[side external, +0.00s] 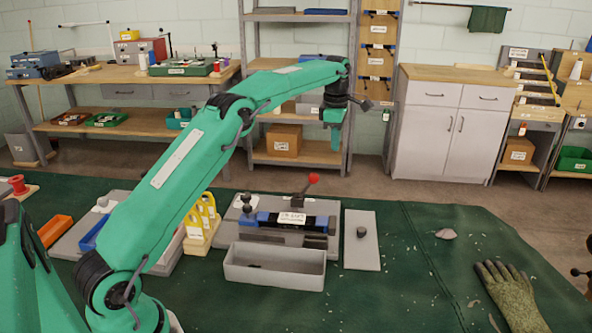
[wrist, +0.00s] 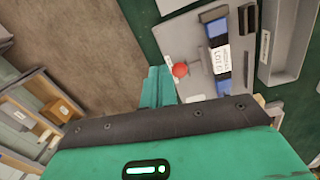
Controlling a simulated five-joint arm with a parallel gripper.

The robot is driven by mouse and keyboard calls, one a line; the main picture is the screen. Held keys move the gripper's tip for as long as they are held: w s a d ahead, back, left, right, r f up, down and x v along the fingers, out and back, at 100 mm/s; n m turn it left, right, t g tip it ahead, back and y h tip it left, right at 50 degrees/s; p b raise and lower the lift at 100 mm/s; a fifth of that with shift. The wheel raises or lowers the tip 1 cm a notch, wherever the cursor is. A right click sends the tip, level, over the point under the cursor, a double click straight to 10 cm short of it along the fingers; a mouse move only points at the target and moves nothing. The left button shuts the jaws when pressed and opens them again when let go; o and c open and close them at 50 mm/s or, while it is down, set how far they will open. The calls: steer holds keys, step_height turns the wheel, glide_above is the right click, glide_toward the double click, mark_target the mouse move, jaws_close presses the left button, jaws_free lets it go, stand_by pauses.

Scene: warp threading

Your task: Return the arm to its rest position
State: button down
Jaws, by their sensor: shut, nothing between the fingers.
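My gripper (side external: 336,160) is raised in the air above and behind the workbench, pointing down, with my arm stretched out in an arch. Its green fingers (wrist: 158,80) look closed together in the wrist view, with nothing seen between them. The grey fixture (side external: 262,207) with blue clamps and a white label lies on the green mat below, apart from my gripper. Its red-knobbed lever (side external: 311,181) stands tilted up; the red knob (wrist: 180,70) also shows near the fingers in the wrist view.
On the green mat (side external: 405,290), an open grey bin (side external: 275,270) stands before the fixture. A grey plate (side external: 361,250) with a dark knob lies to its right. A glove (side external: 510,297) lies at right. Shelving (side external: 250,100) and a cabinet (side external: 448,125) stand behind.

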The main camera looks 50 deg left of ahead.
steer(key=s+d+r+m+t, duration=0.1)
steer(key=s+d+r+m, duration=0.45)
steer(key=s, duration=0.35)
steer(key=s+d+r+m+t, duration=0.1)
steer(key=s+d+r+m, duration=0.3)
steer(key=s+r+m, duration=0.35)
steer(key=s+d+f+m+t, duration=0.1)
steer(key=s+f+m, duration=0.2)
steer(key=s, duration=0.4)
steer(key=s+d+f+m+t, duration=0.1)
steer(key=s+d+f+m, duration=0.1)
steer(key=s+m, duration=0.3)
steer(key=s+d+f+m, duration=0.1)
steer(key=s+f+m, duration=0.3)
steer(key=s, duration=0.7)
steer(key=shift+d+t, duration=0.3)
steer(key=shift+t, duration=0.1)
steer(key=c, duration=2.2)
jaws_free()
